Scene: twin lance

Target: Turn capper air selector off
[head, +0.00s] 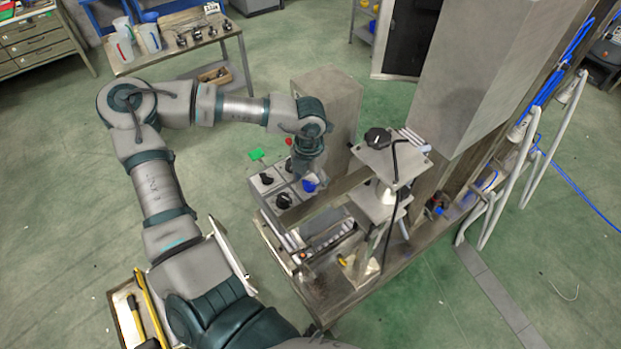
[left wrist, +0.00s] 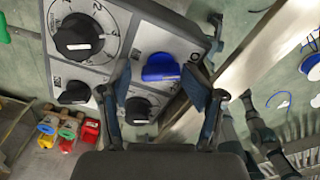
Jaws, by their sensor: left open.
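A grey control box (head: 262,190) carries several knobs on its top panel. In the left wrist view the panel (left wrist: 150,38) shows a blue knob (left wrist: 160,67), a large black dial (left wrist: 80,37) with a marked scale, and two smaller black knobs, one at left (left wrist: 74,92) and one lower (left wrist: 138,110). The labels are too small to read, so I cannot tell which is the capper air selector. My left gripper (left wrist: 160,88) is open, with its fingers on either side of the blue knob; contact cannot be told. The blue knob also shows in the head view (head: 309,184).
A metal post (head: 334,105) stands behind the box. A bracket with a black knob (head: 378,138) rises at its right. A green tag (head: 256,154) sticks up at the box's back left. A side table (head: 180,58) with pitchers is at back left.

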